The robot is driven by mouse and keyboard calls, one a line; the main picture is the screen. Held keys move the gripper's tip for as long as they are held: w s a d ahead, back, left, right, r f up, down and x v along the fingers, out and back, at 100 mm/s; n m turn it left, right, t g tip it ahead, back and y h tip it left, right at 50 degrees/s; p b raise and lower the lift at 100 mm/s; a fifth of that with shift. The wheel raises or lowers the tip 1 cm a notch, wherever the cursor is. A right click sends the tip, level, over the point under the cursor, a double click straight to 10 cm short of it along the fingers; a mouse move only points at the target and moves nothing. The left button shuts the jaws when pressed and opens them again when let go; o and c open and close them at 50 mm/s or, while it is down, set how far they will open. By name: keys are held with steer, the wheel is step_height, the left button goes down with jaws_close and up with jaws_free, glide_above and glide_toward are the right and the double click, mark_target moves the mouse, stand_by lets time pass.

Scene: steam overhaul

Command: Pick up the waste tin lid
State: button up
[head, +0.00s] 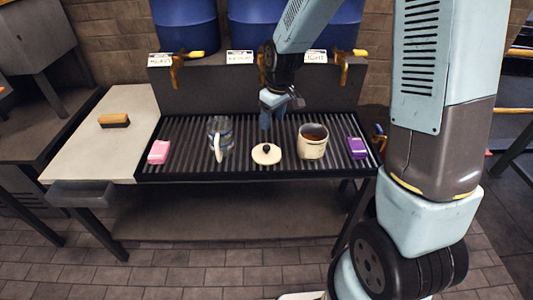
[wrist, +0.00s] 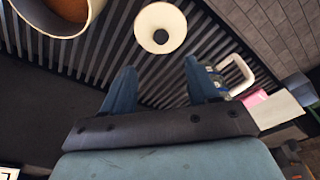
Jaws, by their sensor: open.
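The waste tin lid (head: 266,154) is a round cream disc with a dark knob, lying flat on the slatted rack in the head view. In the wrist view the lid (wrist: 160,28) is beyond my fingertips, near the top middle. The open cream tin (head: 313,141) with brown contents stands just right of the lid in the head view. My gripper (head: 271,118) is open and empty, above the rack and behind the lid. In the wrist view its two blue fingers (wrist: 164,82) are spread apart, with only slats between them.
A patterned mug (head: 220,137) stands left of the lid, its white handle toward the front. A pink block (head: 159,152) and a purple packet (head: 357,148) lie at the ends of the slatted rack (head: 188,165). Blue barrels with taps stand behind. A brush (head: 114,120) lies on the left side table.

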glide_above(267, 147)
steer(key=f, duration=0.5)
steer(key=d+f, duration=0.1)
steer(key=f, duration=0.1)
steer(key=shift+s+f, duration=0.3)
steer(key=shift+f, duration=0.05)
steer(key=shift+w+a+f, duration=0.1)
steer(key=shift+a+f, duration=0.05)
steer(key=shift+f, duration=0.7)
steer(key=shift+w+a+f, duration=0.15)
steer(key=shift+f, duration=0.65)
steer(key=shift+w+a+f, duration=0.1)
steer(key=shift+a+f, duration=0.05)
steer(key=shift+f, duration=0.7)
jaws_close()
